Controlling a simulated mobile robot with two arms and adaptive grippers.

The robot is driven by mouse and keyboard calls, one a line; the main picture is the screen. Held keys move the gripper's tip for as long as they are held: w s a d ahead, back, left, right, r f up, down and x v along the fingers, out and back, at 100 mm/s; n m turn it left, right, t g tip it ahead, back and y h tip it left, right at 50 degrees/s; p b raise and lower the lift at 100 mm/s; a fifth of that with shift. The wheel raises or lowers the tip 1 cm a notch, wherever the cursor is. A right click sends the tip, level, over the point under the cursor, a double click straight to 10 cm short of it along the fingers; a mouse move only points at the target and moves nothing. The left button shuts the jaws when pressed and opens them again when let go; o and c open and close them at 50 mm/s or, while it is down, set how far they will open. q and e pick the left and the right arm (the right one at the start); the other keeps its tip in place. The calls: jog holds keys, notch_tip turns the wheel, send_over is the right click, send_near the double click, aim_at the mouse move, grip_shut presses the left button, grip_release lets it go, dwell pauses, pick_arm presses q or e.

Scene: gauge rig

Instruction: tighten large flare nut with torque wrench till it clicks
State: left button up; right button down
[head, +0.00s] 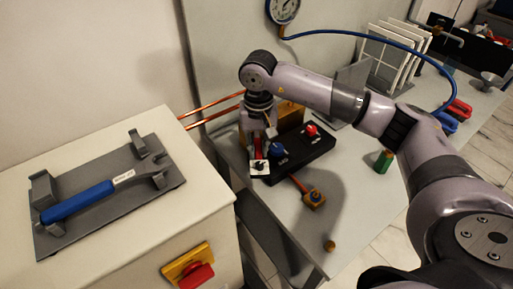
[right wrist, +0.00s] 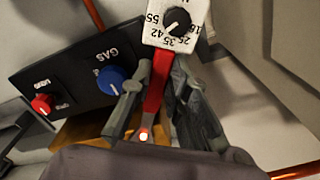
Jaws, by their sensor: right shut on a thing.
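My right gripper (head: 258,135) is beside the black manifold box at the wall. In the right wrist view its fingers (right wrist: 160,105) are shut on the red handle of a tool (right wrist: 158,80). The tool has a white head (right wrist: 174,22) with a black dial and numbers; this head also shows in the head view (head: 259,167). I cannot tell whether this is the torque wrench. A blue-handled wrench (head: 80,201) lies in a grey cradle (head: 107,222) on the left cabinet. Copper pipes (head: 212,111) run along the wall. I cannot make out the large flare nut. My left gripper is out of view.
The black box (head: 298,158) carries a blue and a red knob. A brass fitting (head: 314,198), a small brass piece (head: 330,246) and a green cylinder (head: 384,161) stand on the bench (head: 345,215). A blue hose (head: 400,45) hangs behind my arm. A red button (head: 196,275) is on the cabinet front.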

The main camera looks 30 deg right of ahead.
aim_at(267, 165)
jog(key=shift+s+d+n+b, duration=0.3)
jog(key=shift+d+n+b, duration=0.2)
jog(key=shift+d+n, duration=0.15)
dwell(0.5)
jog(key=shift+s+a, duration=0.25)
jog(key=shift+s, duration=0.55)
jog(key=shift+s+a, duration=0.3)
jog(key=shift+s, duration=0.45)
jog(key=shift+s+a, duration=0.25)
jog(key=shift+s, duration=0.55)
jog(key=shift+r, duration=0.15)
jog(key=shift+r+p, duration=0.75)
jog(key=shift+r, duration=1.4)
